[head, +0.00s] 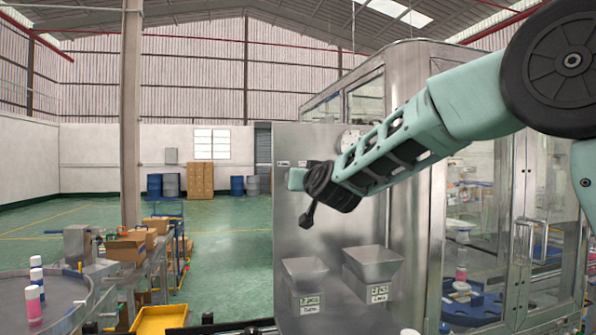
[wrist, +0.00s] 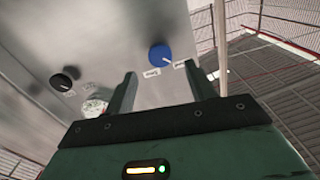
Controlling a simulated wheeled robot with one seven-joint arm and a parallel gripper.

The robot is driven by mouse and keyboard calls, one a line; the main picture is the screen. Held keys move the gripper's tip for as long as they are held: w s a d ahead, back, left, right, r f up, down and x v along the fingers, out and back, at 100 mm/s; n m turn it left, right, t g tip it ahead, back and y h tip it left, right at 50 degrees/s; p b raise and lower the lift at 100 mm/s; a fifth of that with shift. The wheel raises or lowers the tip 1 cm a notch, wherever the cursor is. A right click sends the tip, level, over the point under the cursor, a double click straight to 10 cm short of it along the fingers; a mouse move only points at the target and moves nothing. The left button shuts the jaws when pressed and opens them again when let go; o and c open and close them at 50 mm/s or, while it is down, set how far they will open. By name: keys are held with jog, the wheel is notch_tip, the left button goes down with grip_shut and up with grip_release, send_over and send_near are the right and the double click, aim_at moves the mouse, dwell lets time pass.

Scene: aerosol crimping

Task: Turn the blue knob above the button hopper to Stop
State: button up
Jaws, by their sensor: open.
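The blue knob (wrist: 160,54) shows in the wrist view on the steel panel, with a pale pointer mark and two small white labels beside it. The lettering is too small to read surely. My gripper (wrist: 162,88) is open and empty; the knob lies beyond the gap between its two fingertips, apart from them. In the head view my gripper (head: 296,179) is in front of the panel's upper left part, and I cannot make out the blue knob there. Two steel hoppers, left (head: 304,268) and right (head: 374,264), are on the panel below, each with a label.
A black knob (wrist: 65,77) and a round gauge (wrist: 95,105) are on the same panel. The glass-doored machine (head: 500,220) stands at right. A conveyor with cardboard boxes (head: 125,249) and a round table (head: 60,300) stand at left.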

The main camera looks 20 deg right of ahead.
jog(key=shift+w+p, duration=0.95)
jog(key=shift+w, duration=1.7)
jog(key=c, duration=1)
